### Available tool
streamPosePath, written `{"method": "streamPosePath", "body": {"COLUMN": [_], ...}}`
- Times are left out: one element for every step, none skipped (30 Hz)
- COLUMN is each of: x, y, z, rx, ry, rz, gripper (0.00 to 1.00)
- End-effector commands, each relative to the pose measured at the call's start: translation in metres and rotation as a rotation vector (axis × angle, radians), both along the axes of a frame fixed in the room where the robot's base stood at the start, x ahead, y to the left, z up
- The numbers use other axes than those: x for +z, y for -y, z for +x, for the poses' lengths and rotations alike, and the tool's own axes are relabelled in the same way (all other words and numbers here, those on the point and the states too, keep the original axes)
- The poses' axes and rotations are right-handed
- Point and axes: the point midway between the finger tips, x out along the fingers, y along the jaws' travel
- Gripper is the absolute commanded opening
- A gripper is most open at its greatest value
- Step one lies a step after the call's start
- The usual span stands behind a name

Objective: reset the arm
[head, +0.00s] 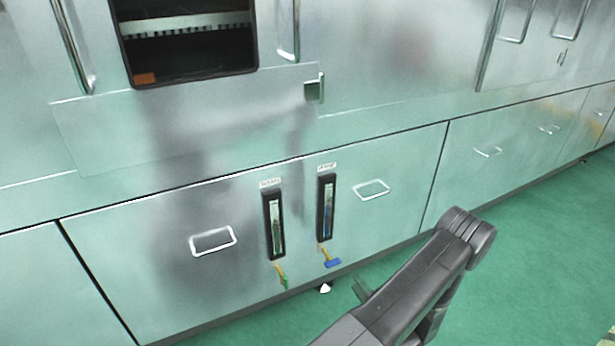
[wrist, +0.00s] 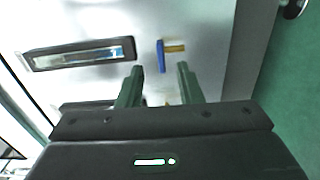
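My gripper (wrist: 160,68) shows in the wrist view with its two dark green fingers apart and nothing held between them. Beyond the fingertips is a valve with a blue handle (wrist: 161,56) and a brass-coloured stem; I cannot tell the exact gap. In the head view my grey arm (head: 410,285) reaches up from the bottom edge at the right, bent at its top joint. Most of the gripper is hidden behind the arm there. The blue-handled valve (head: 332,263) is left of the arm, low on the metal cabinet front.
The metal cabinet (head: 400,215) has two framed sight gauges, the left (head: 274,225) and the right (head: 327,207). A green-handled valve (head: 284,282) sits under the left gauge. A dark window opening (head: 190,65) is above. Green floor (head: 540,270) is clear at the right.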

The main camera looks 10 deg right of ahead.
Motion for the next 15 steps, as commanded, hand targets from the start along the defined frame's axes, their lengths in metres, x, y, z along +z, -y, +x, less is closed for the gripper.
{"method": "streamPosePath", "body": {"x": [-0.001, -0.002, -0.002, -0.002, -0.002, -0.002, -0.002, -0.002, -0.002, -0.002, -0.002, -0.002, -0.002, -0.002, -0.001], "y": [-0.004, -0.006, -0.008, -0.010, -0.012, -0.015, -0.017, -0.019, -0.021, -0.023, -0.025, -0.027, -0.029, -0.031, -0.033], "z": [0.008, 0.013, 0.020, 0.025, 0.031, 0.038, 0.043, 0.048, 0.055, 0.061, 0.066, 0.073, 0.078, 0.082, 0.088], "rx": [0.005, 0.004, 0.006, 0.004, 0.005, 0.005, 0.005, 0.006, 0.004, 0.005, 0.004, 0.005, 0.005, 0.003, 0.004], "ry": [0.000, 0.001, 0.001, 0.002, 0.002, 0.002, 0.002, 0.002, 0.002, 0.002, 0.002, 0.003, 0.003, 0.003, 0.003], "rz": [-0.001, -0.002, -0.002, -0.002, -0.002, -0.002, -0.002, -0.002, -0.002, -0.002, -0.002, -0.003, -0.003, -0.002, -0.001], "gripper": [0.33, 0.33, 0.33, 0.33, 0.33, 0.33, 0.33, 0.33, 0.33, 0.33, 0.33, 0.33, 0.33, 0.33, 0.33]}}
